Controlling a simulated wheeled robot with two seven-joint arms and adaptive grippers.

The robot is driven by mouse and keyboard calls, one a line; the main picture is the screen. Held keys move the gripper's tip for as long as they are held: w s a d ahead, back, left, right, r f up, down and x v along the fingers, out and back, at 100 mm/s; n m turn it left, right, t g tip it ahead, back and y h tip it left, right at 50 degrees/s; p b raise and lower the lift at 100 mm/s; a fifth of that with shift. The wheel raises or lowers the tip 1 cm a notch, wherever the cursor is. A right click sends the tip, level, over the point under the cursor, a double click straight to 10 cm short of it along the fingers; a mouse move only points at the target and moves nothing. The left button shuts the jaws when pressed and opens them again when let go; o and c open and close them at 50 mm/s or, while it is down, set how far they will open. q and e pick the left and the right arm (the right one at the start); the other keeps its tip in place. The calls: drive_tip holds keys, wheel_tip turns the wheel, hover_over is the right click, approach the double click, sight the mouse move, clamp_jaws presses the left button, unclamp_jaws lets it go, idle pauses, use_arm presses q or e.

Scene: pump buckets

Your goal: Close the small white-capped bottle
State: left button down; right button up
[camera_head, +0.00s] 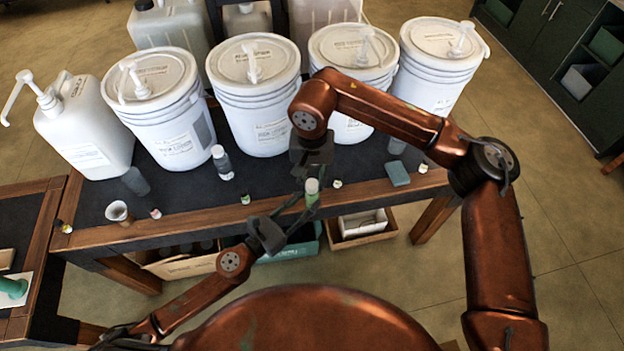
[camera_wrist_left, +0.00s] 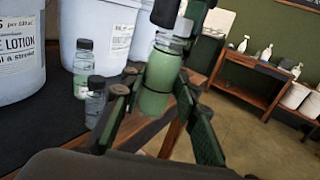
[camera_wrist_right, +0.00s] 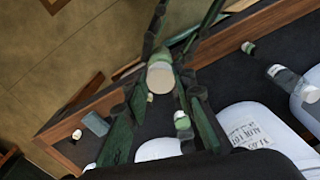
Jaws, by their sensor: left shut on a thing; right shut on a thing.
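The small bottle (camera_head: 312,191) with green contents is held upright above the front edge of the table. In the left wrist view its clear body (camera_wrist_left: 160,72) is between the fingers of my left gripper (camera_head: 285,222), which is shut on it. My right gripper (camera_head: 311,165) comes down from above, shut around the white cap at the top. In the right wrist view the round white cap (camera_wrist_right: 161,77) shows between the fingers. Whether the cap is fully seated on the neck cannot be told.
Several white pump buckets (camera_head: 262,95) stand along the back of the dark table. Crates (camera_head: 362,229) sit below the table.

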drive_tip(key=m, duration=0.8)
drive_tip(key=shift+a, duration=0.1)
drive_tip(key=m, duration=0.5)
drive_tip(key=shift+w+m, duration=0.15)
drive_tip(key=shift+m, duration=0.25)
drive_tip(key=m, duration=0.6)
drive_tip(key=shift+a, duration=0.1)
drive_tip(key=m, duration=0.5)
drive_tip(key=shift+w+m, duration=0.15)
drive_tip(key=shift+m, duration=0.25)
drive_tip(key=m, duration=0.5)
drive_tip(key=shift+m, duration=0.4)
drive_tip(key=m, duration=0.5)
drive_tip(key=shift+d+m, duration=0.2)
drive_tip(key=shift+m, duration=0.2)
drive_tip(key=m, duration=0.5)
drive_tip(key=shift+d+f+m, duration=0.1)
drive_tip(key=shift+m, duration=0.3)
drive_tip(key=m, duration=0.6)
drive_tip(key=o, duration=0.8)
drive_tip(key=shift+c, duration=0.2)
